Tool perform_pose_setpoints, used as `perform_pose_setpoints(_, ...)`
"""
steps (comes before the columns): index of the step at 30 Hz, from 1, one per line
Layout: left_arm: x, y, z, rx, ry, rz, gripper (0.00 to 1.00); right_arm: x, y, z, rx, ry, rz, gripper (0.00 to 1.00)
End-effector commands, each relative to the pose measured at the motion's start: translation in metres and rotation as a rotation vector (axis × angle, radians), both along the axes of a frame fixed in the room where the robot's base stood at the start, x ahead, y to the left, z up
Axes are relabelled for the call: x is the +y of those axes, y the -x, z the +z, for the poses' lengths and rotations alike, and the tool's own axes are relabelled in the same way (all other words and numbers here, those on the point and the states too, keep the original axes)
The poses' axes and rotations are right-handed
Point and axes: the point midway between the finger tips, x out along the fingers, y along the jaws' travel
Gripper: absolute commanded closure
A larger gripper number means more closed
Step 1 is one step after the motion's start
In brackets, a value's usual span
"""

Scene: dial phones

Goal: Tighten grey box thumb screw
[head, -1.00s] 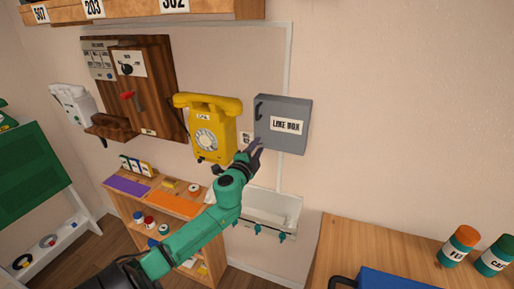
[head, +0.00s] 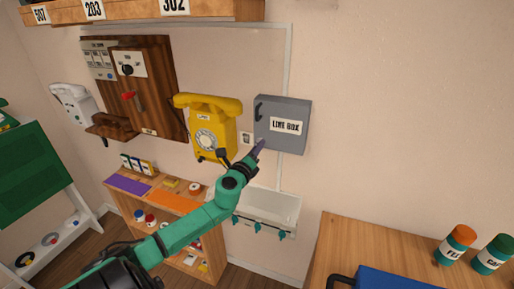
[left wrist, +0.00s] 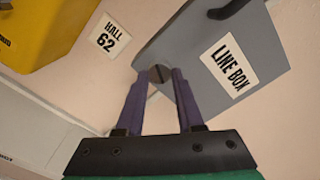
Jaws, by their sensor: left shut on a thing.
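The grey line box (head: 283,112) hangs on the wall right of the yellow phone, with a black handle and a "LINE BOX" label. My left gripper (head: 260,143) is at its lower left corner. In the left wrist view the grey box (left wrist: 205,50) fills the upper right. The thumb screw (left wrist: 159,74), a round grey head with a dark slot, sits at the box's corner. The purple fingers of my left gripper (left wrist: 160,82) are shut on it, one on each side. My right gripper is not in view.
The yellow dial phone (head: 209,128) hangs just left of the box. A white trough (head: 268,208) with teal hooks is below. A wooden table (head: 380,247) with a blue item and two jars stands at the lower right.

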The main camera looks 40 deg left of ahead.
Motion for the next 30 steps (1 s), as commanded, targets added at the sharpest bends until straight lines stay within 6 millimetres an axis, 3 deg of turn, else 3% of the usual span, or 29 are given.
perform_pose_setpoints(30,0.002,0.0,0.001,0.3,-0.86,0.0,1.0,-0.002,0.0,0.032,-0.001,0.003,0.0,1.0)
